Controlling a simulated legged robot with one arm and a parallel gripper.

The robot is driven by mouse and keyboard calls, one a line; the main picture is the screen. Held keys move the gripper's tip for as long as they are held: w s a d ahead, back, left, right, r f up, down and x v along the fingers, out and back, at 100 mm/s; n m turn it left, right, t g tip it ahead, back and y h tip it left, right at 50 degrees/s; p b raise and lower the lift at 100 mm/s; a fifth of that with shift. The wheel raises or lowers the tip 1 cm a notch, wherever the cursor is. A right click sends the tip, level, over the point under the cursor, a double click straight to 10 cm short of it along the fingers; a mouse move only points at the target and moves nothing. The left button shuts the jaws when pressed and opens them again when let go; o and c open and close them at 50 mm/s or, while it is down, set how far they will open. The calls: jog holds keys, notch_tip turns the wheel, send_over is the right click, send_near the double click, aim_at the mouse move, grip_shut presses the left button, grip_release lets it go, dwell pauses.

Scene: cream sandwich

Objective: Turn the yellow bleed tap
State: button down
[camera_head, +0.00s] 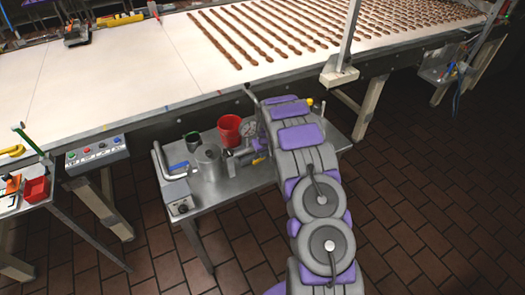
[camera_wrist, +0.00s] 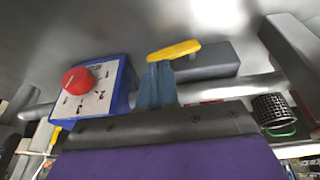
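The yellow tap lever (camera_wrist: 174,50) shows in the wrist view, lying nearly level on a blue-grey valve body (camera_wrist: 156,86). The valve sits beside a grey pipe and block. My gripper's dark jaw edge (camera_wrist: 155,122) and purple cover fill the lower part of that view, just below the valve. A gap shows between the jaw and the lever. I cannot tell whether the jaw touches the valve body. In the head view, my arm reaches the small steel table and hides most of the gripper; a small yellow part (camera_head: 258,160) shows beside it.
A blue box with a red knob (camera_wrist: 77,80) is left of the valve; a dark mesh cup (camera_wrist: 270,108) is to the right. The steel table (camera_head: 225,195) holds a red bucket (camera_head: 229,130) and metal pot (camera_head: 208,161). The conveyor (camera_head: 120,80) runs behind.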

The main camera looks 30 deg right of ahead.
jog(key=shift+d+f+y, duration=0.15)
jog(key=shift+d+y, duration=0.05)
jog(key=shift+y, duration=0.2)
jog(key=shift+d+f+y+b, duration=0.35)
jog(key=shift+f+y, duration=0.15)
jog(key=shift+y, duration=0.2)
jog(key=shift+d+f+b, duration=0.1)
jog(key=shift+f+b, duration=0.05)
jog(key=shift+b, duration=0.2)
jog(key=shift+s+d+y+b, duration=0.1)
jog(key=shift+y+b, duration=0.2)
jog(key=shift+y, duration=0.2)
